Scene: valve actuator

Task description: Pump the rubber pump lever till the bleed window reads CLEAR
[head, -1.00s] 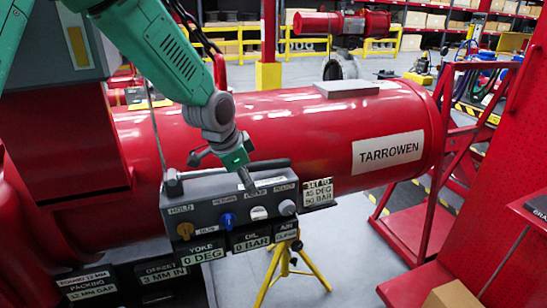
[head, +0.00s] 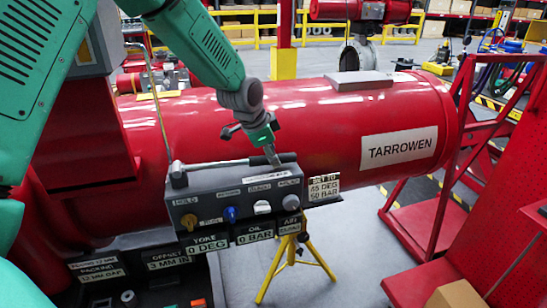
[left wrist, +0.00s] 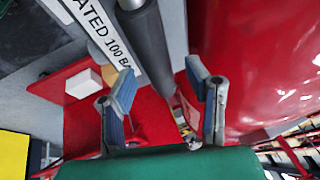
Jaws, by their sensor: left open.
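The pump lever (head: 222,163) lies nearly level along the top of the grey control box (head: 205,195). My left gripper (head: 271,155) is open above the grip end. In the left wrist view, the dark grip (left wrist: 152,45) reaches between my open fingers (left wrist: 160,85); contact cannot be told. A small plate under the box's right end (head: 290,226) reads AIR on top; its lower line is too small to read. My right gripper is out of view.
The box front has several knobs, including a blue one (head: 230,214). Plates read YOKE 0 DEG (head: 207,244) and OIL 0 BAR (head: 254,236). A red TARROWEN cylinder (head: 320,115) lies behind. A yellow tripod (head: 295,262) stands below, with red steps (head: 425,210) at right.

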